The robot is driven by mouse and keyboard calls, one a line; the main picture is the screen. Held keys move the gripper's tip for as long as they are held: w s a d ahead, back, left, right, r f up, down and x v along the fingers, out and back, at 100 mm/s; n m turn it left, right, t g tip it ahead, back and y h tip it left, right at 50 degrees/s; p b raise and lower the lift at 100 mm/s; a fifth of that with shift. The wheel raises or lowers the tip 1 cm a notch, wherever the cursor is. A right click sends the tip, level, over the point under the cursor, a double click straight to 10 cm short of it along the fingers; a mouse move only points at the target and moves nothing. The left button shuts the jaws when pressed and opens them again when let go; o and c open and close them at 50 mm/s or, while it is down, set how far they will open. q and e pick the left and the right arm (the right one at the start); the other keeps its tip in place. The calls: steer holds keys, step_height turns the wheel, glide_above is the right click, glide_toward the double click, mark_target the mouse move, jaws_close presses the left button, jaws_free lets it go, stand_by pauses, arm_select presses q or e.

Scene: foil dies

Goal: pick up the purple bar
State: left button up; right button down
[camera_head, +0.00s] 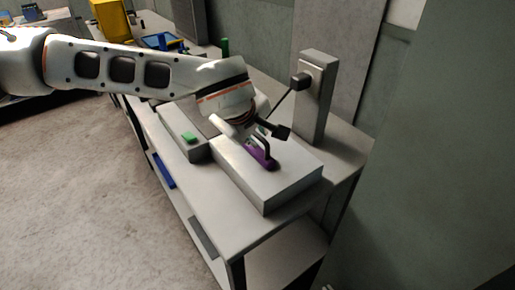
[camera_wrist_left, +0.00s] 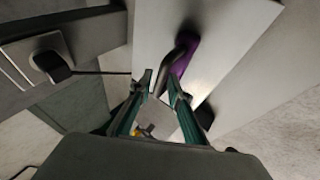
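The purple bar (camera_head: 261,160) lies on top of a pale grey block and carries a dark bent handle (camera_head: 267,148). In the left wrist view the purple bar (camera_wrist_left: 182,62) is just beyond the fingers, with its dark handle (camera_wrist_left: 184,44) reaching back toward the gap between the fingertips. My left gripper (camera_wrist_left: 160,78) is open, its two teal-sided fingers apart near the handle; I cannot tell whether they touch it. In the head view my left wrist hangs over the bar and hides part of it. My right gripper is in neither view.
The pale block (camera_head: 275,190) stands on a workbench (camera_head: 215,222). A grey post with a dark knob (camera_head: 315,100) rises behind it. A grey box with a green button (camera_head: 190,138) is beside it on the left. A yellow bin (camera_head: 110,18) is farther back.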

arm_select(q)
steer(key=shift+x, duration=0.8)
steer(key=shift+s, duration=0.1)
jaws_close()
steer(key=shift+r, duration=0.2)
